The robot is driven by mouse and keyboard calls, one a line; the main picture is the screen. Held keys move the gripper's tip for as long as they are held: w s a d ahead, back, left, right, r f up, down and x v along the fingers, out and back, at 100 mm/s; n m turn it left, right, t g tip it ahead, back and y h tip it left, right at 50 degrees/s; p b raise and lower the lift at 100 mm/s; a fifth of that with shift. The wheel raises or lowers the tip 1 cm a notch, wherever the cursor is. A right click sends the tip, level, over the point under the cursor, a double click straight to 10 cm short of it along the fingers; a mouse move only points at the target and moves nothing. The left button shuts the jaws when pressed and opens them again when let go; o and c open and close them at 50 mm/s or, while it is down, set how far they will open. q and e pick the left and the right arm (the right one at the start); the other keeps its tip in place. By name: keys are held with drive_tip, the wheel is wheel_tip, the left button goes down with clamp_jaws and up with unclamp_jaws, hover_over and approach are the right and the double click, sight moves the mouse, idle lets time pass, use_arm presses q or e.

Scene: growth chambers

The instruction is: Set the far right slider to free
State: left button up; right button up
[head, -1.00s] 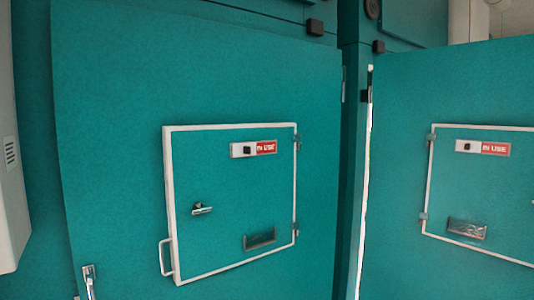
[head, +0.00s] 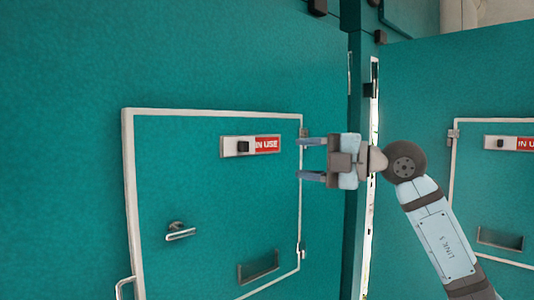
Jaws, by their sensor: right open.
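Two sliders show. The right-hand one (head: 510,143) is on the right door, cut by the picture's right edge; its black knob sits at the left and red IN USE lettering shows. The other slider (head: 250,146) is on the left door's small hatch, its black knob also left of a red IN USE label. My right gripper (head: 301,159) is open and empty, fingers pointing left, just right of the left door's slider in the picture and apart from it. Whether it touches the door is unclear. My left gripper is out of view.
The left hatch (head: 128,190) has a white frame, a latch handle (head: 180,232) and a metal pocket (head: 258,267). A hinge post (head: 357,200) stands between the doors. The right hatch has a similar pocket (head: 500,239).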

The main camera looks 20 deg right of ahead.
sight(248, 147)
drive_tip(key=shift+m+t+h, duration=0.3)
drive_tip(key=shift+t+h, duration=0.1)
drive_tip(key=shift+h, duration=0.1)
drive_tip(key=p+x, duration=0.1)
drive_tip(key=x, duration=0.3)
drive_tip(key=r+p+x, duration=0.1)
drive_tip(key=x, duration=0.3)
drive_tip(key=p+x, duration=0.1)
drive_tip(key=x, duration=0.3)
drive_tip(key=shift+w+d+r, duration=0.1)
drive_tip(key=shift+w+r, duration=0.2)
drive_tip(key=shift+w, duration=0.25)
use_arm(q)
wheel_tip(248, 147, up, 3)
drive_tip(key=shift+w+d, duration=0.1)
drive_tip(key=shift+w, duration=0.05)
